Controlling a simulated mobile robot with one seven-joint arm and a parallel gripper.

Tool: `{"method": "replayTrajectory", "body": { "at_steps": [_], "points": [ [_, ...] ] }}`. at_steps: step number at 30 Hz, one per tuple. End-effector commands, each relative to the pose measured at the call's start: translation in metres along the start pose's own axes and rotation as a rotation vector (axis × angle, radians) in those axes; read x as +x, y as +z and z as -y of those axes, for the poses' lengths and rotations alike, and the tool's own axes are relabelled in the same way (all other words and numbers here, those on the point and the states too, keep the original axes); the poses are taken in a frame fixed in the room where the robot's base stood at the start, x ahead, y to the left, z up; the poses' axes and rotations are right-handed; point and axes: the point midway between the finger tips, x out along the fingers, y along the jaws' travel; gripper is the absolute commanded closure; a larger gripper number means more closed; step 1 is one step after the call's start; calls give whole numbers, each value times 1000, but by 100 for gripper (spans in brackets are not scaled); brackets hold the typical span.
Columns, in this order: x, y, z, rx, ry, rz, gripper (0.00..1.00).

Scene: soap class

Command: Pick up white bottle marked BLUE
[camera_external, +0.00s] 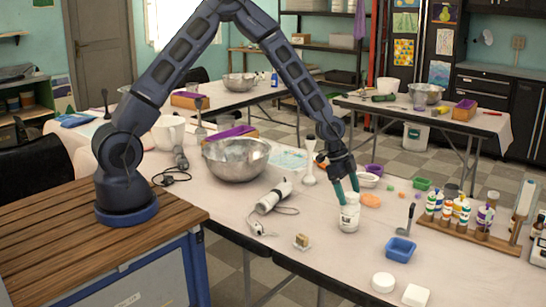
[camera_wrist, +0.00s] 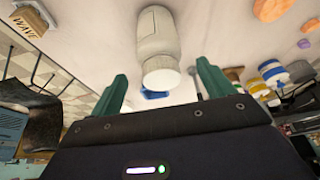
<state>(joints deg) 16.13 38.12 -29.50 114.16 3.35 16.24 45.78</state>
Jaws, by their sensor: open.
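A white bottle (camera_external: 349,214) with a pale lid stands upright on the near table, and I cannot read its marking. My gripper (camera_external: 348,192) is open and points down at the bottle's top, with green fingers around or just above the lid. In the wrist view the bottle (camera_wrist: 157,38) lies ahead, between the lines of the two open fingers (camera_wrist: 162,72). Whether the fingers touch it cannot be told.
A blue tray (camera_external: 400,249) and white round lid (camera_external: 383,282) lie right of the bottle. A wooden rack (camera_external: 470,236) holds several small bottles. A metal bowl (camera_external: 236,160) stands further left.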

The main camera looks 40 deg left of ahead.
Motion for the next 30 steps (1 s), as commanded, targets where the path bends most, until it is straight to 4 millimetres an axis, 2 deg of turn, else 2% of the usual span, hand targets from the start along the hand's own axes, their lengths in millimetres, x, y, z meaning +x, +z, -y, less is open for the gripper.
{"method": "replayTrajectory", "body": {
  "at_steps": [10, 19, 28, 30],
  "points": [
    [43, -2, 0, 1, 2, 1, 19],
    [48, -2, 1, 0, 0, 0, 21],
    [48, -2, 1, 0, 0, 0, 80],
    [47, -3, 1, 0, 0, 0, 80]
  ]
}}
